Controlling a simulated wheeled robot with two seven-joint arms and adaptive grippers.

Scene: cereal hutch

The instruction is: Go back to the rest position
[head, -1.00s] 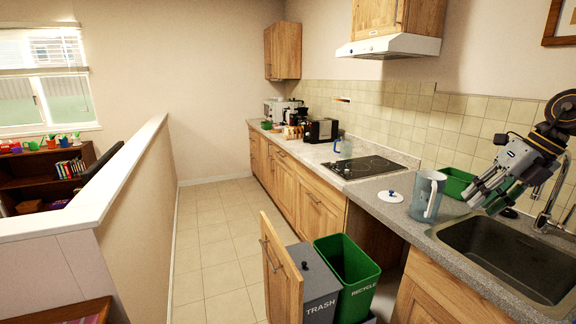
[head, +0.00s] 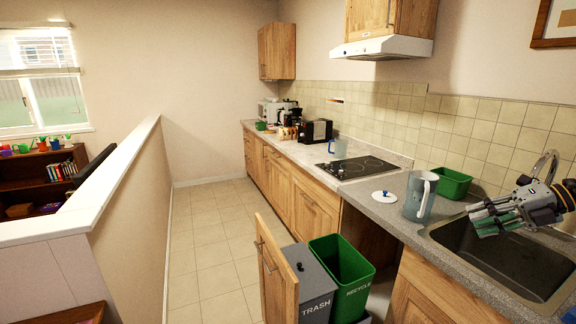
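My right gripper (head: 478,219) is at the right side of the head view, over the sink (head: 526,268). Its fingers point left and look spread, with nothing visible between them. It is apart from the clear pitcher (head: 418,198), which stands upright on the counter to its left. My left gripper is not in view.
A green bin (head: 451,183) sits behind the pitcher, and a white lid (head: 384,197) lies to its left. The faucet (head: 545,163) rises behind the sink. Below, a cabinet door (head: 276,276) stands open beside the trash bin (head: 314,280) and green recycle bin (head: 347,284). The aisle floor is clear.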

